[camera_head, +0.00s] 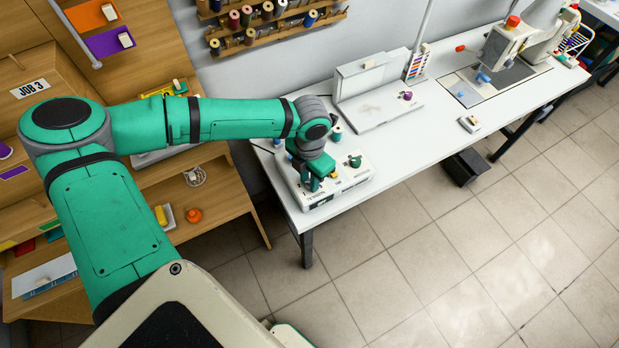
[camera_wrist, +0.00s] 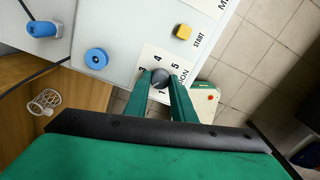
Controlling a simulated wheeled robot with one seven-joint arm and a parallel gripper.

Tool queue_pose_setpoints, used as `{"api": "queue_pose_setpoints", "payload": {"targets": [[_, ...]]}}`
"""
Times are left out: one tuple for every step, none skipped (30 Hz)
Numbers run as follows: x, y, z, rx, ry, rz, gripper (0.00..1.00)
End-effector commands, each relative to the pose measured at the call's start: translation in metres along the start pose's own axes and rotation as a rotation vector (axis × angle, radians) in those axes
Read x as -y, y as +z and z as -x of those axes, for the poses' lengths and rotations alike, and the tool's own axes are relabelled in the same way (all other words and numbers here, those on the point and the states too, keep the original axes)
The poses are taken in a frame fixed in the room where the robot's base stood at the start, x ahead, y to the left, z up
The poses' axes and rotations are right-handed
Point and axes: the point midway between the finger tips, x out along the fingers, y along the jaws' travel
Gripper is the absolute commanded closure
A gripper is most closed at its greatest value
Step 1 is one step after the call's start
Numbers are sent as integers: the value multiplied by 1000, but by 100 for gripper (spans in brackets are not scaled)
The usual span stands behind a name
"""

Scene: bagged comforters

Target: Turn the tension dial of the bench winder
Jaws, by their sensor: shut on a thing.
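The bench winder, a white box, sits at the near left end of the white table in the head view (camera_head: 352,174); its panel also shows in the wrist view (camera_wrist: 135,35). Its grey tension dial (camera_wrist: 160,76) is ringed by printed numbers, with part of the word TENSION beside it. My gripper (camera_wrist: 163,84) is shut on the dial, one green finger on each side. In the head view my gripper (camera_head: 314,184) reaches down onto the winder and hides the dial. I cannot read the dial's setting for sure.
A yellow START button (camera_wrist: 183,32) and a blue round knob (camera_wrist: 96,59) are near the dial. A blue cylinder (camera_wrist: 42,29) stands farther off. Green spools (camera_head: 354,160) are on and behind the winder. A wooden shelf unit (camera_head: 225,190) stands left; tiled floor (camera_head: 400,270) is open.

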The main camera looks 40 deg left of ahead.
Motion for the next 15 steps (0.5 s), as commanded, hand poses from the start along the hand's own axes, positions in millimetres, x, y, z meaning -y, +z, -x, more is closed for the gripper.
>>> {"api": "queue_pose_setpoints", "payload": {"targets": [[-1,0,1,-1,2,-42,100],[-1,0,1,-2,3,-70,100],[-1,0,1,-1,3,-108,100],[-1,0,1,-1,2,-137,100],[-1,0,1,-1,2,-166,100],[-1,0,1,-1,2,-204,100],[-1,0,1,-1,3,-232,100],[-1,0,1,-2,3,-261,100],[-1,0,1,-2,3,-299,100],[-1,0,1,-1,3,-327,100],[-1,0,1,-1,3,-356,100],[-1,0,1,-1,2,-393,100],[-1,0,1,-1,2,-422,100],[-1,0,1,-2,2,-450,100],[-2,0,1,-2,2,-488,100]]}}
